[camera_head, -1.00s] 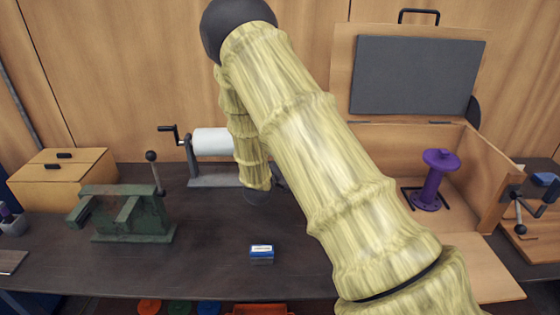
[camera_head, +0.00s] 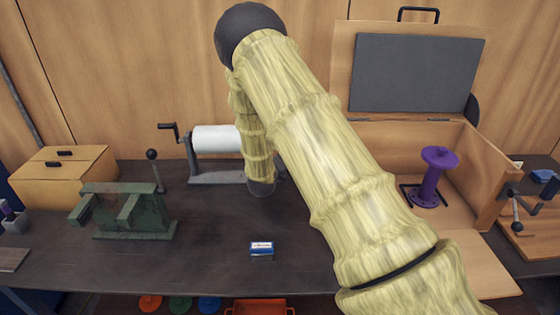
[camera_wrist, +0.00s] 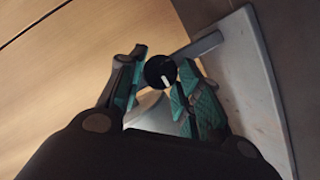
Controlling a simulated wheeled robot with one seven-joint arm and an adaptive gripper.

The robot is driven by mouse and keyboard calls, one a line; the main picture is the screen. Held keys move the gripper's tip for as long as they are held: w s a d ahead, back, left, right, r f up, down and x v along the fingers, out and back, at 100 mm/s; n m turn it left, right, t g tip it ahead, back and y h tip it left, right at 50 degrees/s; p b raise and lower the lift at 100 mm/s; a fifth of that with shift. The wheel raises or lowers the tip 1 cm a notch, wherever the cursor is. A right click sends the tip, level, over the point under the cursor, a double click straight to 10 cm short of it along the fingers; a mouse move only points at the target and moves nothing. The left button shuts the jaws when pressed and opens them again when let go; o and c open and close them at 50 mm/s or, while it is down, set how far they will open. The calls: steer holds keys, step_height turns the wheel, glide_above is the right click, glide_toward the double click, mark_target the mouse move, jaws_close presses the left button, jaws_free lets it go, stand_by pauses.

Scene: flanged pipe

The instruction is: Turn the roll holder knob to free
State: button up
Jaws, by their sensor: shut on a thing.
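The roll holder shows in the head view as a white roll (camera_head: 217,139) on a grey stand (camera_head: 205,178) with a black crank at its left end. Its right end is hidden behind my arm. In the wrist view a round black knob (camera_wrist: 160,70) with a white mark sits between the teal fingers of my gripper (camera_wrist: 159,82), which is shut on it. The holder's grey upright and base (camera_wrist: 248,80) show behind the knob. Part of the white roll (camera_wrist: 150,112) shows below it. My gripper is hidden in the head view.
A green vise-like fixture (camera_head: 130,212) with a black-knobbed lever stands left. A small blue and white box (camera_head: 262,249) lies on the dark bench (camera_head: 215,255). An open wooden case (camera_head: 470,165) with a purple spool (camera_head: 433,175) stands right. The front middle bench is mostly clear.

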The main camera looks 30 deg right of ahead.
steer(key=shift+m+y+b, duration=0.3)
steer(key=shift+m+b, duration=0.15)
steer(key=shift+m, duration=0.05)
steer(key=o, duration=1)
steer(key=shift+o, duration=0.2)
steer(key=shift+s+r, duration=0.1)
steer(key=v, duration=1.2)
